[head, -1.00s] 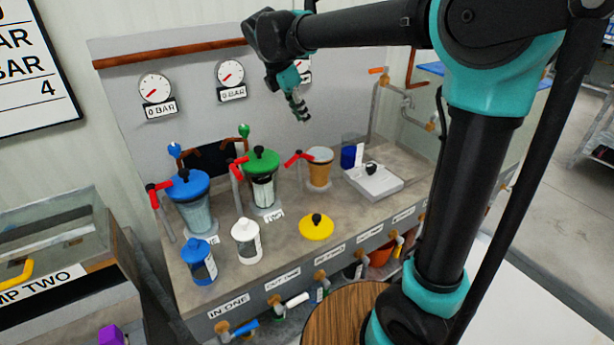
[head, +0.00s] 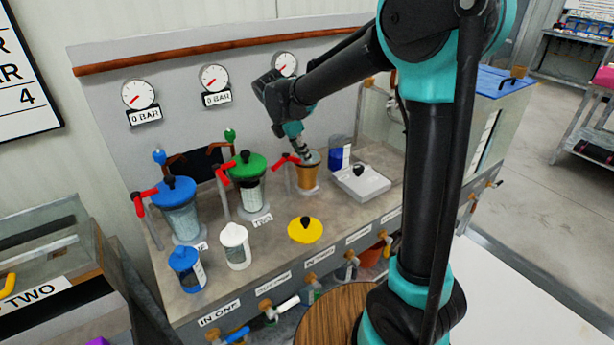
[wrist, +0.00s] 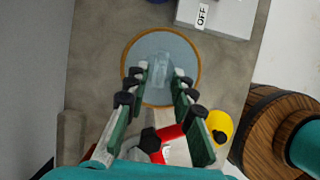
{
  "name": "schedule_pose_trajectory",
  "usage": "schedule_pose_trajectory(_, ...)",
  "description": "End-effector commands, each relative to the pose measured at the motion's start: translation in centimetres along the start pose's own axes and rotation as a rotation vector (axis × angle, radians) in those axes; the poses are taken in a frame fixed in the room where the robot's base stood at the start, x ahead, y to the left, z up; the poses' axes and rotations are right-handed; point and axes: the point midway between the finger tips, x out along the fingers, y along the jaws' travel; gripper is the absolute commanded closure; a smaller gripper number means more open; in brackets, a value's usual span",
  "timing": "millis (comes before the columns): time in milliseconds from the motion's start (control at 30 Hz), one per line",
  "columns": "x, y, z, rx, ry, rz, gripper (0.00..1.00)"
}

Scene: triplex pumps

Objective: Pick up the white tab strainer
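The tan-rimmed strainer housing (head: 307,180) stands on the bench, open at the top. In the wrist view its round rim (wrist: 127,52) surrounds a grey-blue inside. A pale, partly see-through upright tab (wrist: 160,62), apparently the strainer's white tab, shows in its middle. My gripper (head: 305,153) points down at the housing's top. In the wrist view my gripper (wrist: 160,75) has its fingers apart, one on each side of the tab, with a gap showing. Whether the fingertips are below the rim is unclear. The strainer's lower part is hidden.
A red lever (head: 287,159) sits close beside the housing. Green-lidded (head: 249,185) and blue-lidded (head: 180,210) housings stand to the left. A yellow lid (head: 305,231), white canister (head: 235,247) and blue canister (head: 186,270) are in front. A grey switch box (head: 362,184) is to the right.

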Motion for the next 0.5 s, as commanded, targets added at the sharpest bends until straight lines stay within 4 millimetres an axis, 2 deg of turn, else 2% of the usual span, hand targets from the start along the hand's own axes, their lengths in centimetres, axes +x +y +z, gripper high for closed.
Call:
schedule_pose_trajectory(100,1.7,-0.1,-0.2,0.001,0.000,0.000,0.76)
schedule_pose_trajectory(200,2.6,-0.1,-0.2,0.000,0.000,0.000,0.76)
schedule_pose_trajectory(500,2.9,-0.1,-0.2,0.000,0.000,0.000,0.77)
